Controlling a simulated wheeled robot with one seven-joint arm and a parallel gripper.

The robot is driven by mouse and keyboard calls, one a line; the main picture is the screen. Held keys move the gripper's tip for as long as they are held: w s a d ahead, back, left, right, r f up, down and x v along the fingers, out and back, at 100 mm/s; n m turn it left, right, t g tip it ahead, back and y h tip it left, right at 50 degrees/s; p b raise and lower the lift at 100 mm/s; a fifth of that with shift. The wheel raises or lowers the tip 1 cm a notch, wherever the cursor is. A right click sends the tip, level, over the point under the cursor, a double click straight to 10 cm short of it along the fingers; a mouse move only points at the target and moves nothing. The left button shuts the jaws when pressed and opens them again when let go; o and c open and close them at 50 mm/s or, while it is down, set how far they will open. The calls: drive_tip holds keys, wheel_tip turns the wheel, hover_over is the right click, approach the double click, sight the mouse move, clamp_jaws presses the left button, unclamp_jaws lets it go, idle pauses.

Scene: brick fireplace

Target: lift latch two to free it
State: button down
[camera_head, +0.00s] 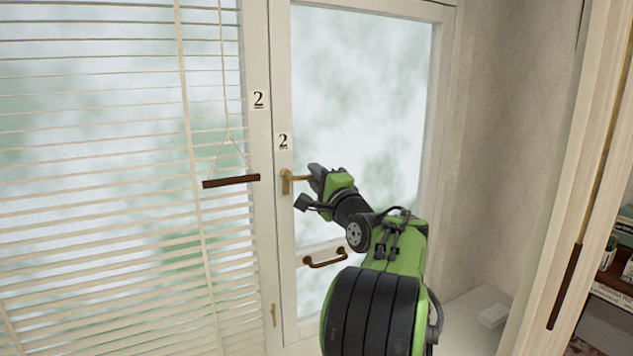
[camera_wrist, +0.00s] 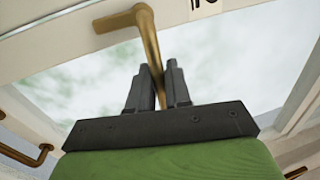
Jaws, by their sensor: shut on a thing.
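The latch (camera_head: 288,180) is a brass lever handle on the white frame of the window or door, just under a label with the number 2. Its lever points to the right, roughly level, in the head view. My gripper (camera_head: 316,182) comes in from the right and is shut on the end of the lever. In the wrist view the brass latch (camera_wrist: 146,45) runs down between the two dark fingers of my gripper (camera_wrist: 160,90). The fingers hide part of the lever's end.
A bronze pull handle (camera_head: 325,259) sits lower on the same frame. White blinds (camera_head: 100,180) with a dark bar (camera_head: 231,181) hang at left. A second number 2 label (camera_head: 259,99) is on the neighbouring frame. A small white block (camera_head: 493,315) lies on the sill at right.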

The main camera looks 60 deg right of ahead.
idle(0.4)
drive_tip(key=c, duration=1.3)
unclamp_jaws()
drive_tip(key=shift+o, duration=0.2)
drive_tip(key=b+v, duration=0.3)
drive_tip(key=v, duration=1.2)
drive_tip(key=shift+s+a+b, duration=0.25)
drive_tip(key=shift+s+b, duration=0.05)
drive_tip(key=shift+b, duration=0.05)
